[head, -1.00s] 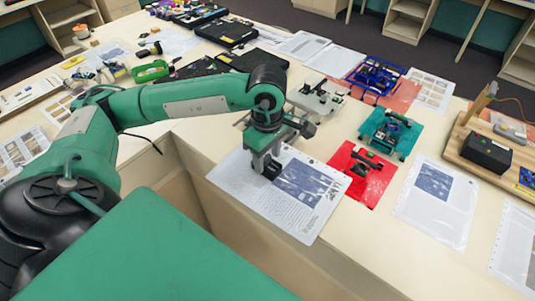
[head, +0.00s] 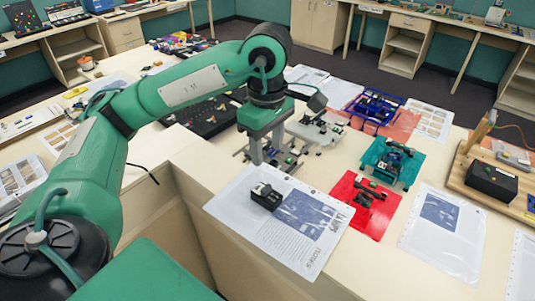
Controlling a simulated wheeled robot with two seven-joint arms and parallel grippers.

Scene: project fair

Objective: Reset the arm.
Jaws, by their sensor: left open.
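My left arm comes in from the left in the head view. Its gripper (head: 267,150) points down over the table, behind a small black object (head: 266,196), and is open with nothing seen between its fingers. The black object lies on a white printed sheet (head: 245,230) near the table's front edge, apart from the gripper. My right gripper is not in view.
To the right are a red sheet (head: 375,225) with a dark part on it, a teal device (head: 393,160), a blue frame (head: 373,108) and a grey device (head: 318,130). A wooden board with a black box (head: 491,181) stands far right.

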